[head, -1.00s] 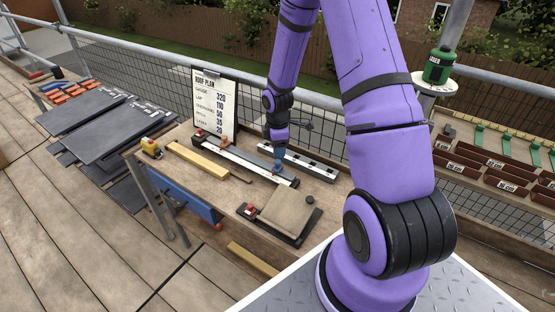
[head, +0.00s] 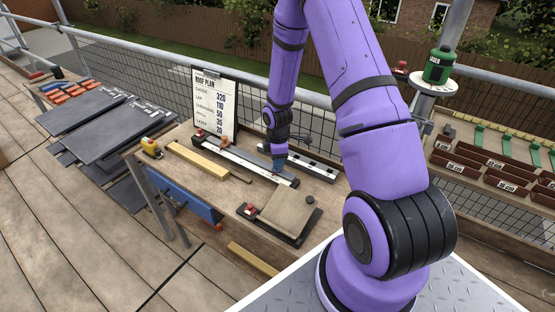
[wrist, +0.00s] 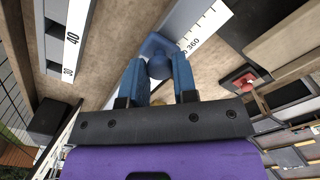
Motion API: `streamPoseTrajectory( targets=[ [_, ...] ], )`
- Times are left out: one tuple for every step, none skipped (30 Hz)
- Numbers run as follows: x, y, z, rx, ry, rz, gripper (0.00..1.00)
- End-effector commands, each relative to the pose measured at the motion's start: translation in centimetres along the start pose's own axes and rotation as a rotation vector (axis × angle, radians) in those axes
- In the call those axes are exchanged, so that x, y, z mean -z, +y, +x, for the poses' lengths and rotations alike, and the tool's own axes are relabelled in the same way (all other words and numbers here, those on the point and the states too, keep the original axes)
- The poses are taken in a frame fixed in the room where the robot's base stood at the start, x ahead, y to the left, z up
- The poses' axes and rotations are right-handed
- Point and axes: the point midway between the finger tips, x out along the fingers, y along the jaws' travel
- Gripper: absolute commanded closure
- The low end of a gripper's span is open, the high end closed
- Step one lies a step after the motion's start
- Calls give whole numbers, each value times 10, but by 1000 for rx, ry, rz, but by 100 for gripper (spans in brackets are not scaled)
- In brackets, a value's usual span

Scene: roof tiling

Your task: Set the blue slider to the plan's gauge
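The roof plan board (head: 213,103) stands at the back of the bench and reads gauge 320. The blue slider (wrist: 158,58) sits on a long rule (head: 240,163), close to the 360 mark on the white scale (wrist: 203,35) in the wrist view. My gripper (head: 278,167) reaches down to the right part of the rule. In the wrist view, its two blue fingers (wrist: 158,72) stand on either side of the slider's knob and appear closed on it. The slider's exact reading edge is hidden. In the head view the gripper largely covers the slider.
A second black-and-white rule (head: 310,165) lies behind. A tile in a black jig (head: 283,214) is in front, and a yellow wooden batten (head: 197,160) is at left. Slates (head: 110,132) lie farther left. A green laser (head: 438,66) stands on a post at right.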

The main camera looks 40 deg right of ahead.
Motion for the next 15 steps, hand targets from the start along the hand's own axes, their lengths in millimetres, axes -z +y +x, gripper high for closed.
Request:
streamPoseTrajectory(
  targets=[
    [0,0,0,0,0,0,100],
    [0,0,0,0,0,0,100],
    [0,0,0,0,0,0,100],
    [1,1,0,0,0,0,100],
    [2,2,0,-1,0,0,100],
    [4,5,0,-2,1,-1,100],
    [7,7,0,-3,2,-2,100],
    [10,10,0,-3,2,-3,100],
    [13,13,0,-2,1,-3,100],
    [14,15,0,-2,1,-2,100],
    [15,15,0,-2,1,-1,100],
    [15,15,0,-2,1,-1,100],
    [14,15,0,-2,0,-1,100],
    [14,15,0,-2,0,0,100],
    [14,15,0,-2,0,0,100]
  ],
)
